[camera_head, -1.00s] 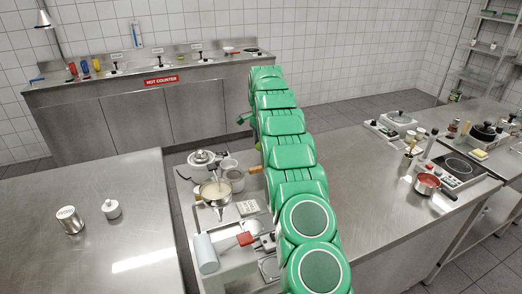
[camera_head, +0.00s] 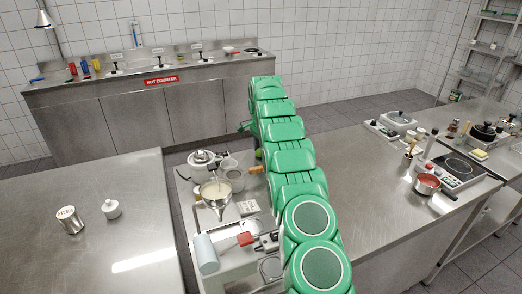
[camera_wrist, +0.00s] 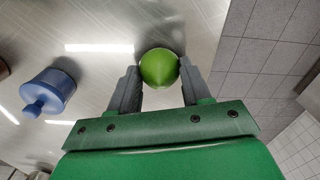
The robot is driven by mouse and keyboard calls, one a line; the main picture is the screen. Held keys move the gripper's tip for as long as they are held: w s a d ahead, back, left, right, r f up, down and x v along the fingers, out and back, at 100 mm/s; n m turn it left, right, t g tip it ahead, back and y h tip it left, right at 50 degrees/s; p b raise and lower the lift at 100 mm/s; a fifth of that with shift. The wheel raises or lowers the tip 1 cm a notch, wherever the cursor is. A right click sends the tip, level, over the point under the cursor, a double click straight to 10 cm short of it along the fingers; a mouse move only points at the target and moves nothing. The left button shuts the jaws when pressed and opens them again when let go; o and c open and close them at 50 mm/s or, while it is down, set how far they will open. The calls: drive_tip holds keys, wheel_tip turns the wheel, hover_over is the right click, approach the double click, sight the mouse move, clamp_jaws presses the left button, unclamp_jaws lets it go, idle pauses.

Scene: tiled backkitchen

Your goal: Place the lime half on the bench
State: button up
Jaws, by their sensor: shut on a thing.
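The lime half (camera_wrist: 159,66) is a bright green dome in the wrist view, held between the two grey fingers of my gripper (camera_wrist: 160,72). My gripper is shut on it, one finger on each side. A steel bench top (camera_wrist: 100,25) shows behind and below the lime half. I cannot tell how high above that surface it is. In the head view my green arm hides the gripper; a small bright green patch (camera_head: 259,154) beside the arm is probably the lime half.
In the wrist view a blue knobbed container (camera_wrist: 48,92) stands on the steel to the left, and tiled floor (camera_wrist: 265,60) lies beyond the edge to the right. In the head view, the left bench (camera_head: 60,180) holds a tin (camera_head: 70,220) and a white lidded jar (camera_head: 111,209).

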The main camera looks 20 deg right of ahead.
drive_tip(key=shift+f, duration=0.25)
drive_tip(key=o, duration=1)
drive_tip(key=shift+f, duration=0.15)
drive_tip(key=shift+o, duration=0.2)
drive_tip(key=shift+r, duration=3.9)
drive_tip(key=shift+r, duration=0.1)
